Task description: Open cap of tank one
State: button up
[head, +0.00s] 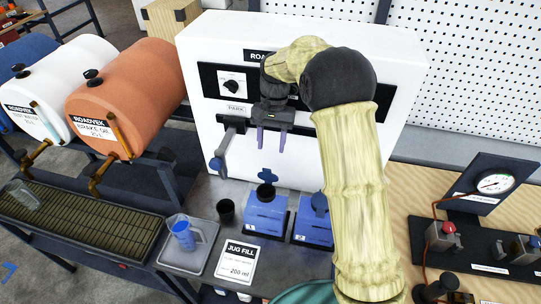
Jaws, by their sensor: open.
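Two small blue tanks stand side by side on the grey bench in front of the white panel. The left blue tank (264,217) has a round black top (265,191); a blue lobed piece (267,174) shows just behind it. The right blue tank (313,227) has a blue lobed cap (319,203) on top. I cannot read which is tank one. My gripper (271,141) is open and empty, with purple fingers pointing down. It appears in front of the white panel, above the left blue tank in the picture, apart from both tanks.
A white panel (400,60) with a dial stands behind my gripper. A lever pipe with a blue knob (216,163) is at its left. A black cup (226,210), a jug (183,235) and a label card (240,262) lie left. Orange (130,90) and white drums stand farther left.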

jog(key=shift+r, duration=0.3)
jog(key=shift+w, duration=0.1)
jog(key=shift+c, duration=0.4)
jog(key=c, duration=0.3)
jog(key=shift+d, duration=0.15)
jog(key=c, duration=0.4)
jog(key=shift+s+d+f, duration=0.1)
jog(key=shift+s+d, duration=0.2)
jog(key=shift+s, duration=0.05)
grip_shut()
jog(key=s+d+f+n+t+b, duration=0.1)
jog(key=s+d+f+t+b, duration=0.1)
jog(key=s+d, duration=0.5)
jog(key=s+d+f+n+t+b, duration=0.1)
jog(key=s+d+f+t+b, duration=0.1)
jog(key=s+d, duration=0.5)
jog(key=s+f+t, duration=0.1)
jog(key=s, duration=0.5)
jog(key=shift+n+t+h, duration=0.3)
